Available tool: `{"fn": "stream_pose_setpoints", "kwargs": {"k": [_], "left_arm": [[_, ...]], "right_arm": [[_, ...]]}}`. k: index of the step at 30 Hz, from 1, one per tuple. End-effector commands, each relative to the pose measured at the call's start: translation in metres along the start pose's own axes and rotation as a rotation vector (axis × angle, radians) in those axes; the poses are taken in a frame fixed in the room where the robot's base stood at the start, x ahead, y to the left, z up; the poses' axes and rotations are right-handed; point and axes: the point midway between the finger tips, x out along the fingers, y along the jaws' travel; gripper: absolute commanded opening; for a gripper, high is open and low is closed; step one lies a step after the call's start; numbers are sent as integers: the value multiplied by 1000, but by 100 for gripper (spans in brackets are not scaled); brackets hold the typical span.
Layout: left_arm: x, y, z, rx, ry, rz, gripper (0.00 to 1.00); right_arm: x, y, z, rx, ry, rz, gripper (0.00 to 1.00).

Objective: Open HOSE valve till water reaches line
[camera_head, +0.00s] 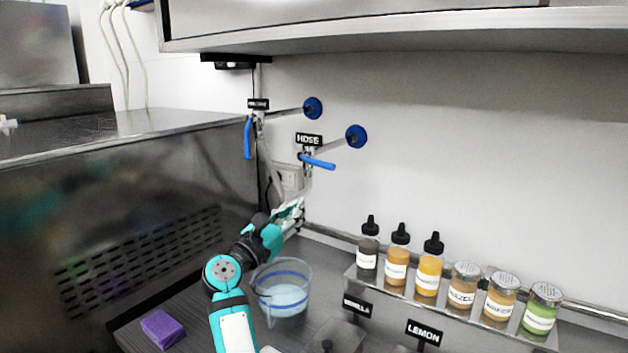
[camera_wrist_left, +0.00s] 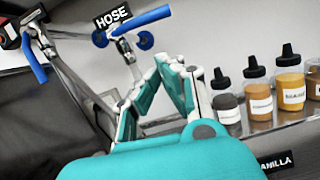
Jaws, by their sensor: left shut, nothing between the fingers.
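The HOSE valve has a blue lever (camera_head: 318,161) under a black HOSE sign (camera_head: 309,140). The lever lies nearly level, pointing right and slightly down. In the left wrist view, this lever (camera_wrist_left: 141,20) shows beyond my fingers. A clear bucket (camera_head: 262,290) with a blue line stands on the counter; pale bluish water (camera_head: 285,298) in it appears below the line. A pale hose (camera_head: 306,185) runs down from the valve; its lower end is hidden near my gripper. My left gripper (camera_head: 297,212) is shut and empty, below the valve and above the bucket, apart from the lever.
A second blue lever (camera_head: 247,138) hangs straight down to the left. Several bottles and shakers stand on a rack (camera_head: 450,312) at right. A purple sponge (camera_head: 162,328) lies at lower left. A steel machine (camera_head: 130,210) bounds the left side.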

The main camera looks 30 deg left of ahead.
Motion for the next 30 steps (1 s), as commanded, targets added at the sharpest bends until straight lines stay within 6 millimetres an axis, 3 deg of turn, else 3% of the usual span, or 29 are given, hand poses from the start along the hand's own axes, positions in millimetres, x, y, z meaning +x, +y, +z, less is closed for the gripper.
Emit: {"fn": "stream_pose_setpoints", "kwargs": {"k": [6,12,30], "left_arm": [[49,0,3,-1,-1,-2,0],[70,0,23,1,-1,0,0],[79,0,32,2,0,0,0]], "right_arm": [[-14,0,-1,0,0,0,40],[-28,1,-2,-1,-1,1,40],[-35,2,-2,-1,-1,2,40]]}}
